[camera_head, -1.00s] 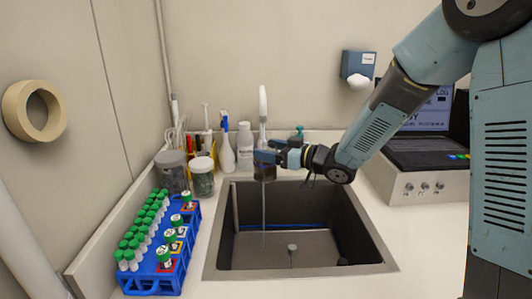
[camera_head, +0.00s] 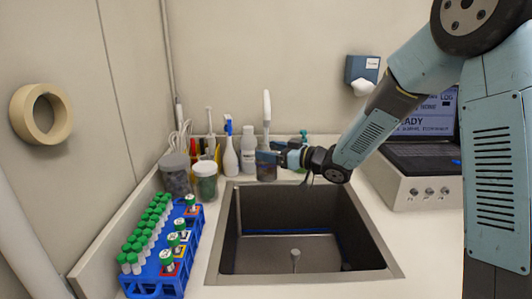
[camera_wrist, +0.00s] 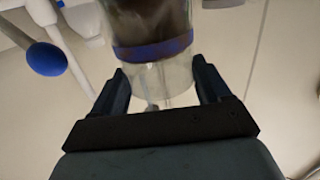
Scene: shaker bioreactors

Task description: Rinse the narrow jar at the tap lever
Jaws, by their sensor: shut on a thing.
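The narrow jar (camera_head: 266,166) is held above the back edge of the sink (camera_head: 215,262), just in front of the white tap (camera_head: 267,108). My gripper (camera_head: 278,158) is shut on it from the right. In the wrist view the jar (camera_wrist: 152,75) is clear, with dark brown contents and a blue band, and sits between both fingers. A blue ball on a pale rod (camera_wrist: 46,59) shows at the left there; I cannot tell whether it is the tap lever. No water stream shows under the tap now. The jar's mouth is hard to make out.
A blue rack (camera_head: 188,260) of green-capped tubes stands left of the sink. Two lidded jars (camera_head: 204,184), a spray bottle (camera_head: 230,157) and a white bottle (camera_head: 248,150) stand behind. A laptop (camera_head: 420,150) on a pale box (camera_head: 427,190) is at right.

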